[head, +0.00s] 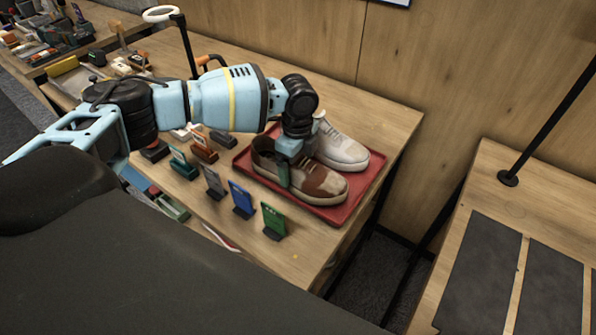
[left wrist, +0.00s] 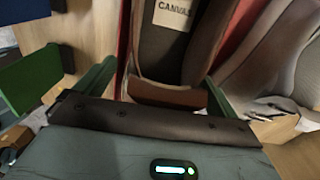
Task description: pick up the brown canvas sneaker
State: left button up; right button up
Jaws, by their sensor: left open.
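The brown canvas sneaker (head: 322,183) sits on the red tray (head: 334,216), with its toe pointing to the lower right in the head view. Whether either finger touches the shoe I cannot tell. A pale grey sneaker (head: 341,148) lies beside it on the tray. My right gripper is out of view.
Small upright cards, among them a blue one (head: 241,198) and a green one (head: 272,221), stand on the bench in front of the tray. A wooden wall is behind. Another table with dark mats (head: 478,262) stands at the right, across a gap.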

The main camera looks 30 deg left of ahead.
pick_arm(q)
jog(key=shift+r, duration=0.1)
jog(key=c, duration=1.3)
jog(key=shift+o, duration=0.2)
notch_tip(320, 180, up, 10)
jog(key=shift+r, duration=0.1)
